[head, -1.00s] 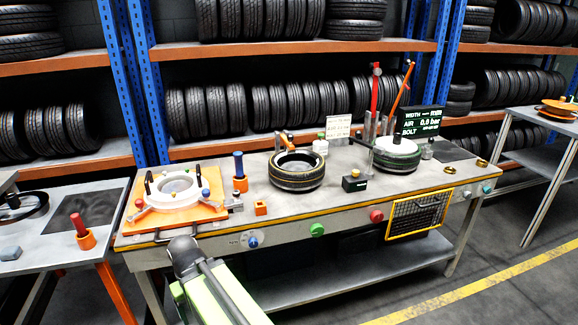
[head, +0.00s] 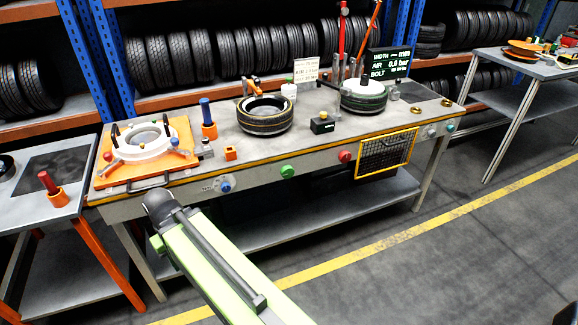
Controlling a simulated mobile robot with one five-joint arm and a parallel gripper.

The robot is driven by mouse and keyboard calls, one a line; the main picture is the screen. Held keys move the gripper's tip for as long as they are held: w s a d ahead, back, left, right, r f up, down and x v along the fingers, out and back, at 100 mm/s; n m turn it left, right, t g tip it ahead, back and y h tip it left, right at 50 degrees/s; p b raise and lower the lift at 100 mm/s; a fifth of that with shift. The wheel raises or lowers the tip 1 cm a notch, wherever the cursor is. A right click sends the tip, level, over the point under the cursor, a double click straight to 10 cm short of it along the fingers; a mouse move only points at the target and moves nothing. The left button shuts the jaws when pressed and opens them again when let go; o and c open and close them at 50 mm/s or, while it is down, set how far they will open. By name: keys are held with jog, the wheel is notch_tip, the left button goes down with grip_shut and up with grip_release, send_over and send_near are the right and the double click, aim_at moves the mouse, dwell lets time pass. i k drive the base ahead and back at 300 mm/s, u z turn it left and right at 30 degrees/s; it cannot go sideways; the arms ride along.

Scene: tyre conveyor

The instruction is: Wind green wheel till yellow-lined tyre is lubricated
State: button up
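A green wheel (head: 288,172) sits on the front face of the workbench, between a blue knob on its left and a red one on its right. A tyre with a yellow line (head: 264,116) lies flat on the bench top, above and left of the green wheel. A second tyre with greenish lines (head: 364,98) lies farther right, under a dark display. My arm reaches up from the bottom toward the bench front, left of the green wheel. Its dark rounded end (head: 160,204) is near the front edge. My gripper's fingers cannot be made out.
An orange board with a white ring (head: 112,159) stands at the bench's left end. A blue knob (head: 225,184), a red knob (head: 345,156) and a yellow-framed grille (head: 384,157) are on the front face. The floor right of my arm is clear.

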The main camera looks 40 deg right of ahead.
aim_at(287, 172)
jog(key=k, duration=1.2)
jog(key=u, duration=0.55)
jog(key=i, duration=2.1)
jog(key=z, duration=0.65)
